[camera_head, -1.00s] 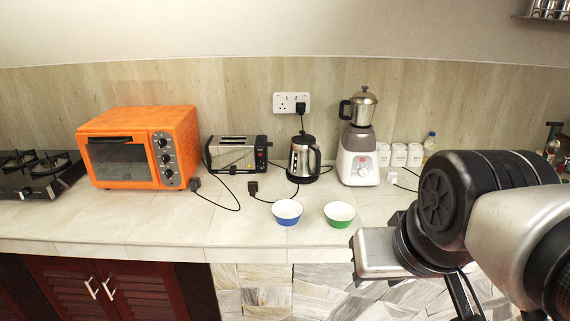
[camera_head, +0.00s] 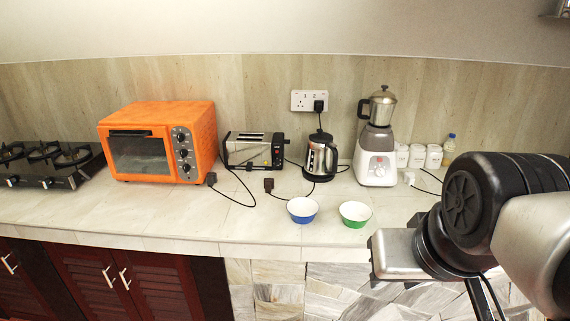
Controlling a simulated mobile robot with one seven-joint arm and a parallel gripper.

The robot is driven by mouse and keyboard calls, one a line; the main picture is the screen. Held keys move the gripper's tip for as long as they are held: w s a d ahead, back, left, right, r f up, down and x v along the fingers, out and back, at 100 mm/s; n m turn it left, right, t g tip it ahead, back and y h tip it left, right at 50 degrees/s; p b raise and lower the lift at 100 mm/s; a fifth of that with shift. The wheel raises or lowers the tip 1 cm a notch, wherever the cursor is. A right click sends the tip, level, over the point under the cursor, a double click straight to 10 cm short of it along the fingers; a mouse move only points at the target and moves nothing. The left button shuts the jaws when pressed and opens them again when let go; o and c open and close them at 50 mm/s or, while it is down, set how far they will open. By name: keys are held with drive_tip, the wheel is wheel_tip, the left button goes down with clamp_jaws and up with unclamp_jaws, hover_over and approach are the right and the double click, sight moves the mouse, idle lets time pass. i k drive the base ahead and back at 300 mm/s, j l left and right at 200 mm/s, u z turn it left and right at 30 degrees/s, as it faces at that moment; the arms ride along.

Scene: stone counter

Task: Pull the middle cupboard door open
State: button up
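Dark red louvred cupboard doors sit under the counter at the lower left. One door (camera_head: 82,277) and the door to its right (camera_head: 160,283) meet with two pale bar handles (camera_head: 116,278) side by side, and both look shut. Another door at the far left edge (camera_head: 12,290) has its own pale handle (camera_head: 9,264). I cannot tell which of these is the middle door. My arm fills the right side, well to the right of the doors. My gripper's fingers are not clearly shown; they are hidden or below the frame.
The stone counter (camera_head: 230,226) carries an orange oven (camera_head: 160,143), a gas hob (camera_head: 45,165), a toaster (camera_head: 254,151), a kettle (camera_head: 321,158), a blender (camera_head: 377,140), a blue bowl (camera_head: 302,210) and a green bowl (camera_head: 355,214). A stone-clad wall (camera_head: 275,290) stands right of the doors.

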sight(91, 273)
drive_tip(key=u, duration=1.85)
drive_tip(key=i+j+z, duration=0.35)
drive_tip(key=i+j, duration=0.3)
drive_tip(key=i, duration=0.35)
drive_tip(key=i+j+z, duration=0.3)
drive_tip(key=i+j, duration=0.6)
